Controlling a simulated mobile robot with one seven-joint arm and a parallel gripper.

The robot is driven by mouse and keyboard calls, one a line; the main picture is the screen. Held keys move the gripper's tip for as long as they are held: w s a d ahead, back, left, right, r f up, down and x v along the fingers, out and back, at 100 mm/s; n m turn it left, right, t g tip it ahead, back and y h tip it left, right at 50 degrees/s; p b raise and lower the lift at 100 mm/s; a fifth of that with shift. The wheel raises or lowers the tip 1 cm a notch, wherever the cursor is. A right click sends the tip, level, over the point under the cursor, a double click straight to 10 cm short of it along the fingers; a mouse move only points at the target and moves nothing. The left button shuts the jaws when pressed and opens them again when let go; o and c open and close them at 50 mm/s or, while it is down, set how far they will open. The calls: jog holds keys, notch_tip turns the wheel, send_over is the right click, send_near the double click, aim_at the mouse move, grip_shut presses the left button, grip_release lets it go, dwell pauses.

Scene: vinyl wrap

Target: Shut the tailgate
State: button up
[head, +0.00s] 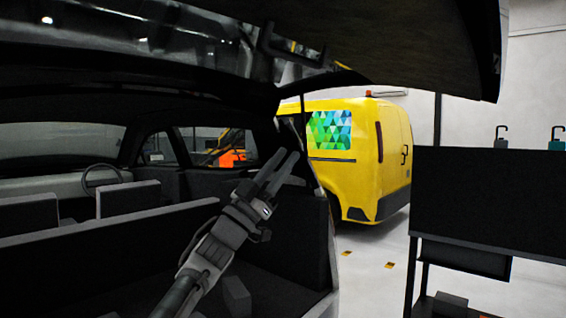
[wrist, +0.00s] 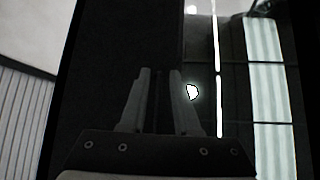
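The tailgate (head: 400,45) is raised, and its dark inner panel spans the top of the head view above the car's open rear. My gripper (head: 288,160) is inside the rear opening, below the tailgate and near the right-hand side of the opening. Its two fingers are apart with nothing visible between them. In the wrist view the fingers (wrist: 159,72) point toward a dark surface with a glossy, reflecting strip at its right. I cannot tell whether that surface is the tailgate. No contact with the tailgate shows.
The car's seat backs (head: 130,198) and cargo space lie around my arm. A dark workbench (head: 485,195) with small tools stands at the right. A yellow van (head: 345,180) is parked behind.

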grip_shut()
dwell(1.0)
jog(key=shift+o, duration=2.2)
grip_release()
jog(key=shift+f, duration=0.1)
jog(key=v, duration=1.7)
jog(key=shift+s, duration=0.2)
jog(key=shift+a+f, duration=0.1)
